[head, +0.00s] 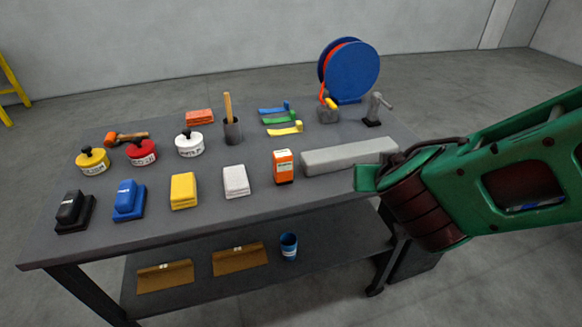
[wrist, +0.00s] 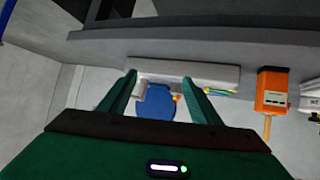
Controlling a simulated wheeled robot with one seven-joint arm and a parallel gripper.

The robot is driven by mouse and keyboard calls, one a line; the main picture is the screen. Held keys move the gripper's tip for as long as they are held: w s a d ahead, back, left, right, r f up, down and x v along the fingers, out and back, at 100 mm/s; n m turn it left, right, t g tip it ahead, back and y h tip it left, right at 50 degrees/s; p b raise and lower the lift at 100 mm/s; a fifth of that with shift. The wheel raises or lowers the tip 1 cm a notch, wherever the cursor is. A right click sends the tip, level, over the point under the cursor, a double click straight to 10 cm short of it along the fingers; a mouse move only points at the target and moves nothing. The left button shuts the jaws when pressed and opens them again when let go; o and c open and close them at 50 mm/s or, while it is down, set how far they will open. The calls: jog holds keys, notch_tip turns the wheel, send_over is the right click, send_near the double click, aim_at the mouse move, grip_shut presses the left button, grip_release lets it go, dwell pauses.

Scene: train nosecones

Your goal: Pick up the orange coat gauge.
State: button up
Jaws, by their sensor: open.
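The orange coat gauge (head: 283,167) is an upright orange box with a white label on its front. It stands on the grey table, just left of the long light-grey bar. In the wrist view the gauge (wrist: 272,92) is at the right, outside the fingers. My gripper (wrist: 159,76) is open, its two green fingers apart with nothing held between them. In the head view my green arm comes in from the right, with its end by the right part of the table, right of the gauge. The fingers cannot be made out clearly there.
The light-grey bar (head: 350,156) lies between the gauge and my arm. A white block (head: 236,181) stands left of the gauge. A blue reel (head: 350,71), a small vise (head: 328,110) and yellow, green and blue strips are behind. A lower shelf (head: 215,290) holds brown folders and a blue can.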

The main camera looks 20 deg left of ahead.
aim_at(285, 167)
jog(key=s+a+n+y, duration=0.2)
jog(key=s+a+y, duration=0.15)
jog(key=a, duration=0.45)
jog(key=s+a+n+y, duration=0.2)
jog(key=s+a, duration=0.3)
jog(key=a, duration=0.4)
jog(key=x, duration=0.4)
jog(key=shift+w+a+r, duration=0.2)
jog(key=shift+a+r, duration=0.05)
jog(key=shift+r, duration=0.05)
jog(key=shift+x, duration=3.15)
jog(key=shift+w+r, duration=0.1)
jog(key=shift+r, duration=0.05)
jog(key=shift+c, duration=0.4)
jog(key=c, duration=1.1)
jog(key=shift+c, duration=0.2)
